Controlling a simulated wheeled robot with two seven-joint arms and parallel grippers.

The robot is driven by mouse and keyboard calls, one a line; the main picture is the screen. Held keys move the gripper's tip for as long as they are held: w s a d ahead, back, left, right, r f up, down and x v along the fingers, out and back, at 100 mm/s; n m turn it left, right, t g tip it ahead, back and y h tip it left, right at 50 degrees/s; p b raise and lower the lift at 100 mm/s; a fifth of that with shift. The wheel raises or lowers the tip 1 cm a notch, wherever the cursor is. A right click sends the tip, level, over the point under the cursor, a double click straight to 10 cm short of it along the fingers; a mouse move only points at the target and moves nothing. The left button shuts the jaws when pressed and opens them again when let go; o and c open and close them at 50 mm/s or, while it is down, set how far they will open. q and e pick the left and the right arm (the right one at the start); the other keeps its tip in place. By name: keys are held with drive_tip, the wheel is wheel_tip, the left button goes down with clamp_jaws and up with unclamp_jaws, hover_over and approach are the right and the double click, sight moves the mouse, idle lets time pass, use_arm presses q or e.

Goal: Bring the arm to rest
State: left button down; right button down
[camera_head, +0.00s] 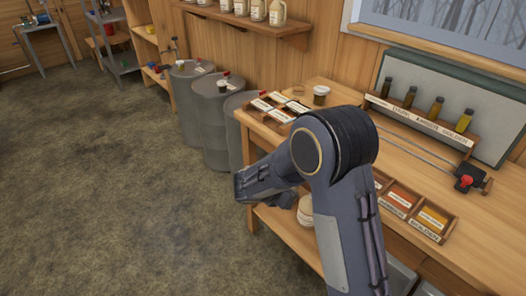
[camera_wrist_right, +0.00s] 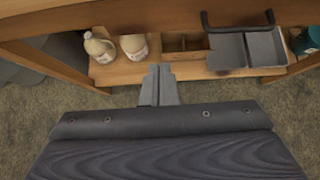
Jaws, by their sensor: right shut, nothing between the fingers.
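My right arm (camera_head: 340,215) rises from the bottom of the head view, bends at its top joint and reaches down to the left, in front of the workbench. Its hand end is low beside the bench's near left side, partly hidden in that view. In the right wrist view my right gripper (camera_wrist_right: 160,84) is shut, its fingers together with nothing between them. It points towards the bench's lower shelf (camera_wrist_right: 118,73) and appears apart from everything there. My left gripper is not in view.
Grey drums (camera_head: 210,115) stand behind the arm. Jugs (camera_wrist_right: 100,46) and a grey bin (camera_wrist_right: 228,52) sit on the lower shelf. The floor (camera_head: 100,200) at left is clear.

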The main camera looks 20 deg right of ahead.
drive_tip(key=s+d+r+m+g+y, duration=0.1)
drive_tip(key=s+r+m+y, duration=0.2)
drive_tip(key=s+m, duration=0.35)
drive_tip(key=s+d+r+m+g+y, duration=0.1)
drive_tip(key=s+r+m+y, duration=0.3)
drive_tip(key=s, duration=0.4)
drive_tip(key=s+a+r+m+t+y, duration=0.2)
drive_tip(key=s+a+r+m+y, duration=0.1)
drive_tip(key=s+m, duration=0.3)
drive_tip(key=s+a+r+m+t+y, duration=0.2)
drive_tip(key=s+a+r+m, duration=0.1)
drive_tip(key=s+a+m, duration=0.2)
drive_tip(key=shift+s+m+y, duration=0.4)
drive_tip(key=shift+s+m, duration=0.6)
drive_tip(key=shift+m, duration=0.35)
